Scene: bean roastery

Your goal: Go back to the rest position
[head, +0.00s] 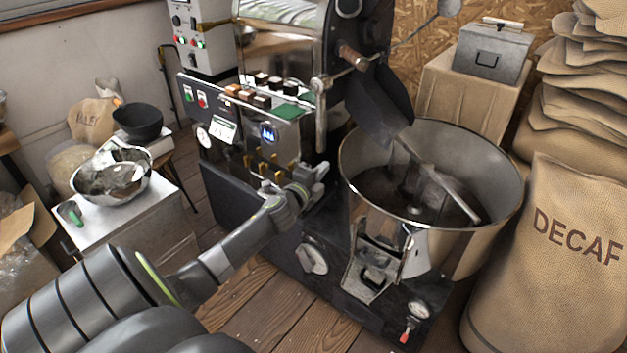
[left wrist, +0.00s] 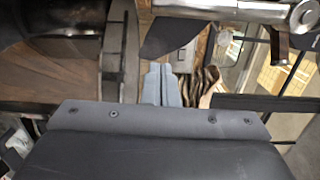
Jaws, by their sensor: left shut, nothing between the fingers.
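My left arm comes in from the lower left in the head view and reaches to the front of the coffee roaster (head: 235,170). My left gripper (head: 318,172) is beside the roaster's front panel, left of the round cooling bin (head: 450,235). In the left wrist view its two grey fingers (left wrist: 162,84) lie together, shut with nothing between them. I cannot tell whether the gripper touches the roaster. My right gripper is not in view.
A large DECAF sack (head: 550,270) stands right of the bin. A grey metal box (head: 492,50) is at the back. Wooden floor (head: 270,305) shows below the arm.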

